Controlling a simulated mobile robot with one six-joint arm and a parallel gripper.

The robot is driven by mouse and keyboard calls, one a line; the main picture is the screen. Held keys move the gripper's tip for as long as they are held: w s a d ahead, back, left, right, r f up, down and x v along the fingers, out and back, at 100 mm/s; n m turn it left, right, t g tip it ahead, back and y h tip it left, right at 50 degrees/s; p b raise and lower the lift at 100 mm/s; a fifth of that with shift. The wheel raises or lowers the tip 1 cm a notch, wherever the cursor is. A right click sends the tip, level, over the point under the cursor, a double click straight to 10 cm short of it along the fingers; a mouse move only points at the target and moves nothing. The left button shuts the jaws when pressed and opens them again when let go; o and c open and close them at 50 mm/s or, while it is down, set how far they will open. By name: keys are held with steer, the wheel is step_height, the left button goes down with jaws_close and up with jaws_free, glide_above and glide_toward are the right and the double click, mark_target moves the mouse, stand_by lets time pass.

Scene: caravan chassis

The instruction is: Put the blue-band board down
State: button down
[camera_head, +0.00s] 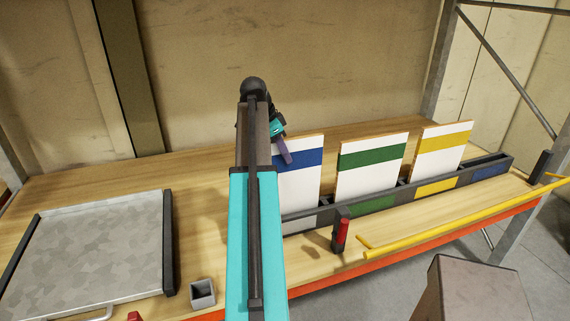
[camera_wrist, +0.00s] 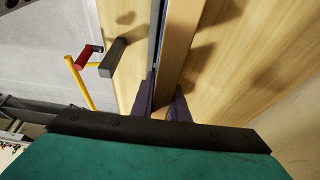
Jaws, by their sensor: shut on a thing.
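The blue-band board (camera_head: 298,185), white with a blue stripe, stands about upright at the left end of a dark slotted rack (camera_head: 325,212). My gripper (camera_head: 287,158) is at its upper left edge, shut on it. In the wrist view my purple fingers (camera_wrist: 164,108) close around the board's brown edge (camera_wrist: 178,45). The board's lower part is behind the rack's front, above a pale grey label (camera_head: 300,223); I cannot tell whether it rests on the bottom. My arm hides its left side. The rack also has green, yellow and blue labels.
A green-band board (camera_head: 370,165) and a yellow-band board (camera_head: 442,150) stand to the right in the rack. A red-handled post (camera_head: 341,234) and a yellow bar (camera_head: 450,220) are in front. A grey tray (camera_head: 168,245) and a small grey box (camera_head: 203,292) are at left.

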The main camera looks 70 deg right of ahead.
mark_target(285, 165)
stand_by(0.3)
steer(key=shift+f+p, duration=0.65)
steer(key=shift+f, duration=1.7)
steer(key=c, duration=1.7)
jaws_free()
steer(key=shift+r, duration=0.2)
steer(key=shift+b+v, duration=1.65)
steer(key=shift+v, duration=4.3)
